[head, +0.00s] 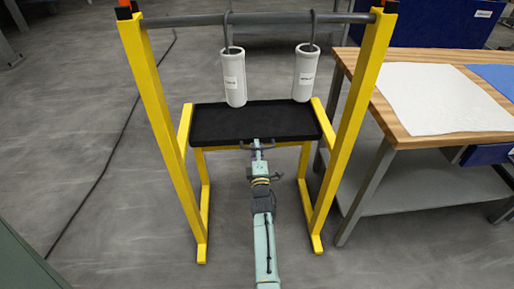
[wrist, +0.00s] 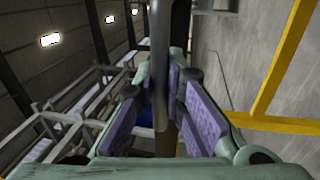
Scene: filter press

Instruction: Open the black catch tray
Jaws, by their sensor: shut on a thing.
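The black catch tray (head: 225,122) sits level between the posts of a yellow stand, below two hanging white cylinders. A thin grey handle (head: 285,144) runs along its front edge. My gripper (head: 257,146) is at the middle of that front edge, with my arm reaching in from below. In the wrist view the purple finger pads of my gripper (wrist: 168,105) close on the grey handle bar (wrist: 160,60), which passes between them. The exact contact is partly hidden by the fingers.
The yellow stand (head: 152,80) has a grey top bar (head: 265,19) carrying the white cylinders (head: 234,78) on hooks. A workbench (head: 400,98) with a white sheet stands close on the right. The floor in front of the stand is clear, and a dark cable (head: 112,148) lies to the left.

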